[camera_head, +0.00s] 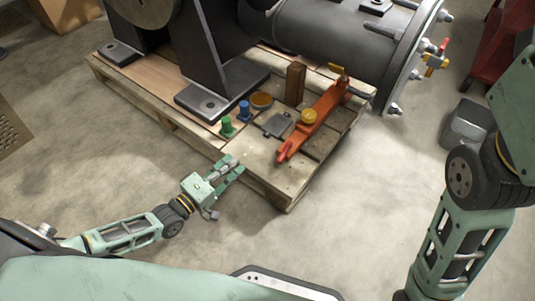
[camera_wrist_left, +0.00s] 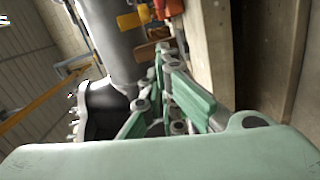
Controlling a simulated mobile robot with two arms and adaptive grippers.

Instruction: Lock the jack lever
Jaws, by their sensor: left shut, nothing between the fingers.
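An orange-red jack (camera_head: 322,110) lies along the right part of the wooden pallet in the head view, with a round yellow pad (camera_head: 308,116) on it. A small yellow piece (camera_head: 336,68) shows near its far end. I cannot tell which part is the lever or how it is set. My left gripper (camera_head: 235,165) is shut and empty, by the pallet's front edge, left of the jack's near end and apart from it. The jack's orange part (camera_wrist_left: 168,8) and a yellow paddle-like piece (camera_wrist_left: 130,20) show beyond its fingers in the left wrist view. My right gripper is out of view.
The pallet (camera_head: 293,185) bears a large grey casing (camera_head: 335,40) on dark supports. A green piece (camera_head: 227,126), a blue piece (camera_head: 244,110), a brown block (camera_head: 295,83) and a grey plate (camera_head: 277,124) stand near the jack. A grey bin (camera_head: 466,126) is at right. The front floor is clear.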

